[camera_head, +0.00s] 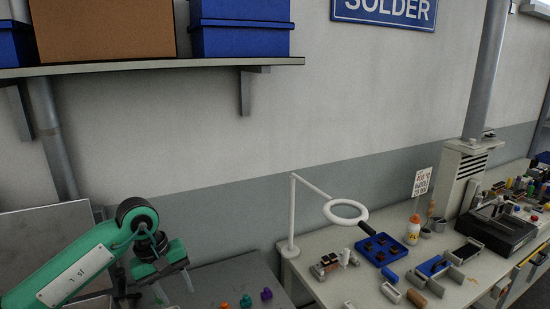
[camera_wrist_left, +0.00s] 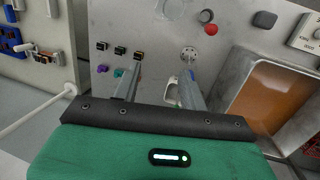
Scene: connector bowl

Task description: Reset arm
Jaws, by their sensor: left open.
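My left arm comes in from the left in the head view, green with a white plate. Its gripper (camera_head: 174,287) hangs over the dark bench surface at the bottom left. In the left wrist view the two grey fingers of the left gripper (camera_wrist_left: 158,88) are spread apart, with nothing held between them. Small connectors lie beyond the fingers: a purple one (camera_wrist_left: 103,69), a green one (camera_wrist_left: 118,72) and several black-and-yellow ones (camera_wrist_left: 120,50). My right gripper does not show.
In the head view a purple connector (camera_head: 266,294) lies right of my gripper. A white ring lamp (camera_head: 346,211) and a blue tray (camera_head: 382,249) stand on the pale bench at the right. A shelf (camera_head: 150,67) with boxes hangs above. The wrist view shows a red knob (camera_wrist_left: 211,29).

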